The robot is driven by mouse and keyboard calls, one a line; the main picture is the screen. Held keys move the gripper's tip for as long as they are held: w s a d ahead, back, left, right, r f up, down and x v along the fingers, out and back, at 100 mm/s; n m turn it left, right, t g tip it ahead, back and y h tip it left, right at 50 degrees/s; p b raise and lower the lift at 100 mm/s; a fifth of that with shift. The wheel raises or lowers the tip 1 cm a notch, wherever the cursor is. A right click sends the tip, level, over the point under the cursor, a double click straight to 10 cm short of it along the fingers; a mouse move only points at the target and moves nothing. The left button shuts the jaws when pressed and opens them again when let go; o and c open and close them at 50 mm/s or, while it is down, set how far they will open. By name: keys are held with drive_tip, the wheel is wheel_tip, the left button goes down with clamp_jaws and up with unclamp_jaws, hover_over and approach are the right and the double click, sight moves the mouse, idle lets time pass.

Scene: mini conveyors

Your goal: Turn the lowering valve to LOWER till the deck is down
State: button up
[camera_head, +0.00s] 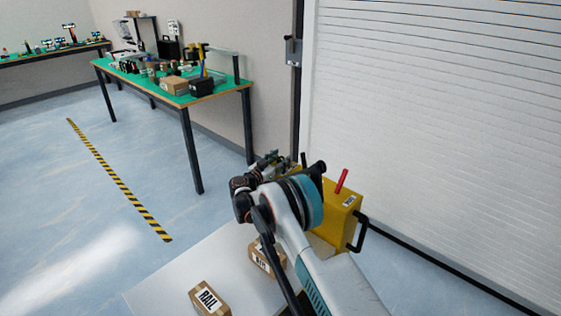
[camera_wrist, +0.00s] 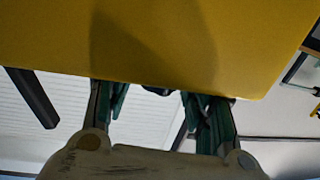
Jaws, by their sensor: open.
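A yellow housing (camera_head: 345,222) stands on the right side of a pale deck (camera_head: 160,285), with a red lever (camera_head: 341,181) sticking up from its top. I cannot tell whether this lever is the lowering valve, and no LOWER mark is readable. My gripper (camera_wrist: 160,92) is open, its two fingers apart and nothing visible held between them. In the wrist view a yellow surface (camera_wrist: 200,40) fills the top, close beyond the fingertips; I cannot tell if they touch it. In the head view my arm hides part of the housing and most of the gripper.
Cartons, one marked RAIL (camera_head: 209,298), lie on the deck. A black handle (camera_head: 359,232) juts from the housing's right side. A white roller shutter (camera_head: 440,120) stands behind.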

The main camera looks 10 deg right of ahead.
drive_tip(key=c, duration=1.1)
drive_tip(key=shift+n+t+y, duration=0.3)
drive_tip(key=shift+t, duration=0.1)
drive_tip(key=n+t+y, duration=0.3)
drive_tip(key=y, duration=0.1)
drive_tip(key=shift+d, duration=0.15)
drive_tip(key=shift+n+t+y, duration=0.9)
drive_tip(key=shift+n+y, duration=0.9)
drive_tip(key=shift+y, duration=1)
